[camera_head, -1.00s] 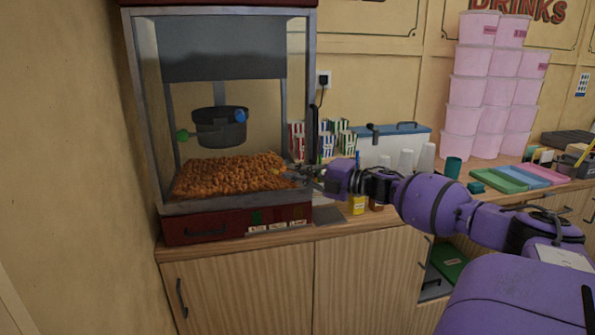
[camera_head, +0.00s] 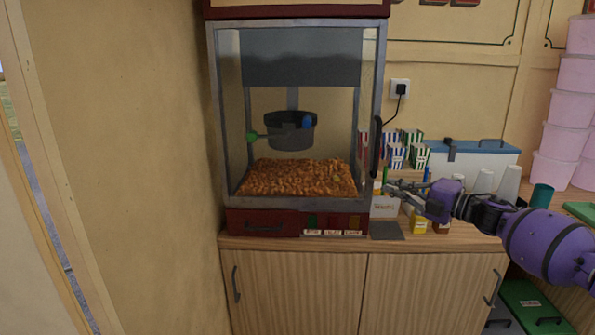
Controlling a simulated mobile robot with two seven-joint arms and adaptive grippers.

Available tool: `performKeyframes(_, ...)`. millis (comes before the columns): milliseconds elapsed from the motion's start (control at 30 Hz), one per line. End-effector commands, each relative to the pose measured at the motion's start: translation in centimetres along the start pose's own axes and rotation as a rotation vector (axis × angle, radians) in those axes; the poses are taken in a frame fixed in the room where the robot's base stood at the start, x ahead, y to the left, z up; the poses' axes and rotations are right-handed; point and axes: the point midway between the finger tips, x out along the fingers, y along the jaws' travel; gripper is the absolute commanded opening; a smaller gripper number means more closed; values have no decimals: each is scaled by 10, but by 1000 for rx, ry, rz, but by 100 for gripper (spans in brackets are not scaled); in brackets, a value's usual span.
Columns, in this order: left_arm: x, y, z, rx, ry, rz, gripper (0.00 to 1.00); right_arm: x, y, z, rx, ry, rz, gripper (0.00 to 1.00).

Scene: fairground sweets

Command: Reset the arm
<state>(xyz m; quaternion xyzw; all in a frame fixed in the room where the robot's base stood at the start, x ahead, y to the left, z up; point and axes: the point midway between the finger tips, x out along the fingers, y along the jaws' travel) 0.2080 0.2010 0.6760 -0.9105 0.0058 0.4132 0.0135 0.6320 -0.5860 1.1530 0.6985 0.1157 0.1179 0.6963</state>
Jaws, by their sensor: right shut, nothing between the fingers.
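My right arm comes in from the right, purple with dark joints. My right gripper (camera_head: 391,188) is shut and empty. It is just right of the popcorn machine (camera_head: 233,222), in front of the striped popcorn boxes and above the counter. The machine is a glass case with a red base, a dark kettle (camera_head: 291,131) and a heap of orange popcorn (camera_head: 297,178) inside. My left gripper is not in view.
Striped boxes (camera_head: 396,155), a blue-lidded cooler (camera_head: 470,160), white cups (camera_head: 508,184) and a teal cup (camera_head: 541,196) stand on the counter (camera_head: 300,243). Pink tubs (camera_head: 571,107) are stacked at the right. A wall (camera_head: 120,130) stands close at left.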

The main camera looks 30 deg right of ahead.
Motion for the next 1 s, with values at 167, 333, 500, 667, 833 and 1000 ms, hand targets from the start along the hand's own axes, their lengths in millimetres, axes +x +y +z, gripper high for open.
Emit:
performKeyframes(167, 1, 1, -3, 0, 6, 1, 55, 1, -1, 2, 9, -12, -2, 0)
performKeyframes(333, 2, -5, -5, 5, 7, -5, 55, 11, -25, 6, 97, -128, -26, 0)
performKeyframes(500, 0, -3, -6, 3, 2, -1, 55, -5, -133, -28, 319, -248, -99, 0)
performKeyframes(667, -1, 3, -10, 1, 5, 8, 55, -38, -234, -84, 533, -350, -181, 0)
performKeyframes(833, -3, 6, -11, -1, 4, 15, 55, -84, -326, -164, 766, -459, -271, 0)
performKeyframes(1000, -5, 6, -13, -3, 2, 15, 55, -137, -394, -261, 1008, -573, -354, 0)
